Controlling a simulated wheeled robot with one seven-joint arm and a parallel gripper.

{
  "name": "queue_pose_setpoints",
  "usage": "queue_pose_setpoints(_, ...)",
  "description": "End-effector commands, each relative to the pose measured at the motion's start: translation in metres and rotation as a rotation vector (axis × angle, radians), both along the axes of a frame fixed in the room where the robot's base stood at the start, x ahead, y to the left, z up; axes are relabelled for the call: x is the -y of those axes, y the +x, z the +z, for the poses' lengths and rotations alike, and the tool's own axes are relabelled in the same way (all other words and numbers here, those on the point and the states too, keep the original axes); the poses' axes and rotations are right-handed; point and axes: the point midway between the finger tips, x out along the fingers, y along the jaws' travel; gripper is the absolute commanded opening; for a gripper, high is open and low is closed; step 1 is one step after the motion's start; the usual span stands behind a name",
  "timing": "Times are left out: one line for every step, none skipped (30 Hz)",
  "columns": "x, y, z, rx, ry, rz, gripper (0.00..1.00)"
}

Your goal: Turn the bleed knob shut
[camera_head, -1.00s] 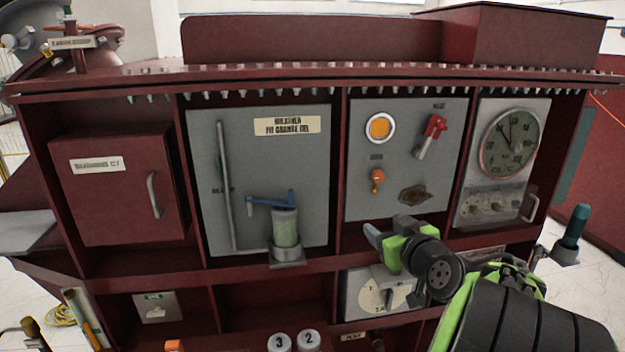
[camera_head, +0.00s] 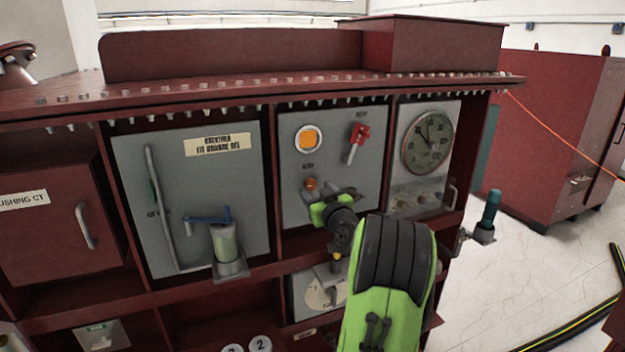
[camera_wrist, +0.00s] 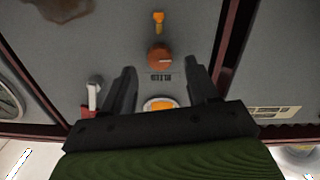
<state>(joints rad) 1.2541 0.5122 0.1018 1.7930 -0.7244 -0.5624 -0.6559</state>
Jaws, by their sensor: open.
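The bleed knob is most likely the round orange knob (camera_head: 310,184) on the grey middle panel, though its label is too small to read. In the wrist view the orange knob (camera_wrist: 159,56) sits near the centre, with a small orange tab (camera_wrist: 158,20) above it. My gripper (camera_wrist: 160,72) is open and empty there, one dark finger on each side, with the knob just beyond the fingertips and centred between them. Contact cannot be told. In the head view my gripper (camera_head: 322,200) is just below and right of the knob, hiding part of the panel.
The panel also holds an orange lamp (camera_head: 308,139) and a red-handled lever (camera_head: 357,142). A round gauge (camera_head: 428,142) is to the right. A grey panel with a blue-handled valve (camera_head: 226,240) is to the left. A shelf edge (camera_head: 180,293) runs below. Open floor lies at right.

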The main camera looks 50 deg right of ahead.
Motion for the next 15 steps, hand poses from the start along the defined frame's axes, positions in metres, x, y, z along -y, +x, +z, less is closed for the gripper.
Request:
queue_pose_setpoints(0.005,0.010,0.003,0.000,0.001,0.002,0.59)
queue_pose_setpoints(0.008,0.014,0.003,0.000,0.001,0.003,0.59)
queue_pose_setpoints(0.011,0.019,0.002,-0.001,0.001,0.002,0.59)
queue_pose_setpoints(0.013,0.022,0.002,0.000,0.001,0.002,0.59)
queue_pose_setpoints(0.015,0.024,0.002,0.000,0.001,0.001,0.59)
queue_pose_setpoints(0.017,0.026,0.001,0.000,0.001,0.001,0.59)
queue_pose_setpoints(0.017,0.028,0.001,-0.001,0.001,0.001,0.59)
queue_pose_setpoints(0.018,0.028,0.000,0.000,0.000,0.000,0.59)
queue_pose_setpoints(0.018,0.029,0.000,0.000,0.000,0.000,0.59)
queue_pose_setpoints(0.018,0.029,0.000,0.000,0.000,0.000,0.59)
queue_pose_setpoints(0.018,0.029,0.000,0.000,0.000,0.000,0.59)
queue_pose_setpoints(0.018,0.029,0.000,-0.001,0.001,0.000,0.59)
queue_pose_setpoints(0.018,0.029,0.000,-0.001,0.001,0.000,0.59)
queue_pose_setpoints(0.018,0.029,-0.001,-0.001,0.001,0.000,0.59)
queue_pose_setpoints(0.018,0.029,-0.001,-0.001,0.001,0.000,0.56)
